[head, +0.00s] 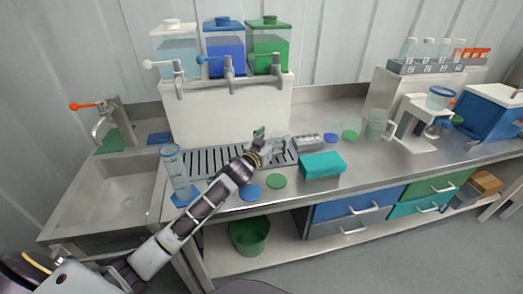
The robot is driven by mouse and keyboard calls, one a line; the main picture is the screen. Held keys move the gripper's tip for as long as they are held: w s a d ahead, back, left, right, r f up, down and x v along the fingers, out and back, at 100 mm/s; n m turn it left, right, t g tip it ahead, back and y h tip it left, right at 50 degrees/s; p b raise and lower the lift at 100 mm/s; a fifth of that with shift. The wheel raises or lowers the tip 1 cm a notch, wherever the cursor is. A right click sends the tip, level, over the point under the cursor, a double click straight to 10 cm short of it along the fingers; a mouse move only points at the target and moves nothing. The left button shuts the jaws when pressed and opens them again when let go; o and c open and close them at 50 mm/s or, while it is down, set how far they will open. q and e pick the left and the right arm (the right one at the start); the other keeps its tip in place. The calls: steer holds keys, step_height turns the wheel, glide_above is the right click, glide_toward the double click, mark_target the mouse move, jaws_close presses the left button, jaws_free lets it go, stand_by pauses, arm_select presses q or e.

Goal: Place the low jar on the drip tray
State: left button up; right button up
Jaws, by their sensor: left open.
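The drip tray (205,161), a dark slatted grate, lies on the steel counter below the dispenser taps. My left arm reaches across its right part. My left gripper (271,137) is open over the tray's right end, below the green dispenser. A pale shape beside the fingers is too small to make out, so I cannot tell whether it is a jar. A clear, short vessel (376,124) stands on the counter right of the tray and may be the low jar. A tall clear vessel (177,172) with a blue rim stands left of the tray. My right gripper is not in view.
Three dispensers, clear (174,50), blue (224,46) and green (269,47), stand on a white block behind the tray. A teal box (322,165) and flat discs lie at the front. A sink (120,190) is left; a white stand (407,124) is right.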

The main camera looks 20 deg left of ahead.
arm_select(q)
steer(key=shift+s+a, duration=0.25)
steer(key=shift+s, duration=1.15)
steer(key=shift+s+a, duration=0.3)
steer(key=shift+s, duration=1.15)
steer(key=shift+s+a, duration=0.25)
steer(key=shift+s, duration=1.15)
